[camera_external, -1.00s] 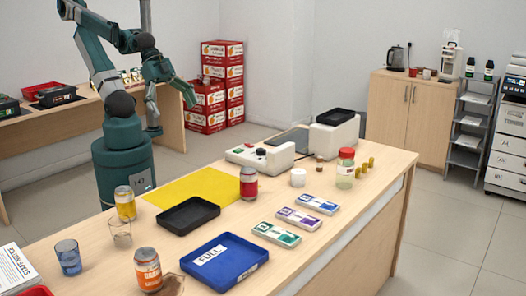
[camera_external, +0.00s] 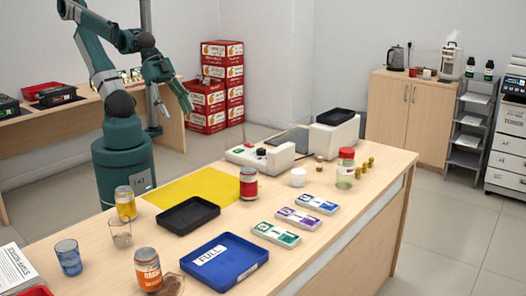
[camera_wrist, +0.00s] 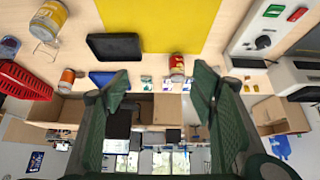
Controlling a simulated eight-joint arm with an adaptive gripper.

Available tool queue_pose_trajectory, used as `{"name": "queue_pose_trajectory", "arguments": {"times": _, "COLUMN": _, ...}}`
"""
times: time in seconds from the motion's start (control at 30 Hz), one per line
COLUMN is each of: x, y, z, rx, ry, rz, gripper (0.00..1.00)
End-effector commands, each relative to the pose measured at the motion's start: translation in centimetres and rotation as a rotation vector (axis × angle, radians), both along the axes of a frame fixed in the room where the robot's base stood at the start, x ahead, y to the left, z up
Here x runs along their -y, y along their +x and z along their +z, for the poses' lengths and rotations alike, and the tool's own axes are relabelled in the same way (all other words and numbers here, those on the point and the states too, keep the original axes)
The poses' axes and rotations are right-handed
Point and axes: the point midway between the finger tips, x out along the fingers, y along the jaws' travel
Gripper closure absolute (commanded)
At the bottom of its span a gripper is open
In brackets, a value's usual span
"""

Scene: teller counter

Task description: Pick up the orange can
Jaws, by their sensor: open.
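The orange can (camera_external: 148,268) stands upright at the near left of the counter, left of the blue tray marked FULL (camera_external: 222,262). It also shows small in the wrist view (camera_wrist: 67,77), left of centre. My gripper (camera_external: 172,116) is raised in the air beyond the far side of the counter, well away from the can. Its two green fingers are spread apart with nothing between them, as the wrist view also shows (camera_wrist: 160,84).
A yellow can (camera_external: 125,203), a clear glass (camera_external: 121,234) and a blue glass (camera_external: 68,258) stand near the left edge. A brownish item beside the orange can is unclear.

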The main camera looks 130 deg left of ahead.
Motion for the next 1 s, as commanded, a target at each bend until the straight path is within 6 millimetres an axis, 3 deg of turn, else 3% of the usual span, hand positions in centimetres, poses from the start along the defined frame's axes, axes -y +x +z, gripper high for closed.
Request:
{"name": "queue_pose_trajectory", "arguments": {"times": 0.37, "x": 1.5, "y": 2.8, "z": 1.7, "rx": -0.014, "ry": 0.004, "rz": -0.047, "gripper": 0.43}}
{"name": "queue_pose_trajectory", "arguments": {"times": 1.0, "x": 7.5, "y": 12.6, "z": 4.7, "rx": -0.064, "ry": 0.023, "rz": -0.210, "gripper": 0.43}}
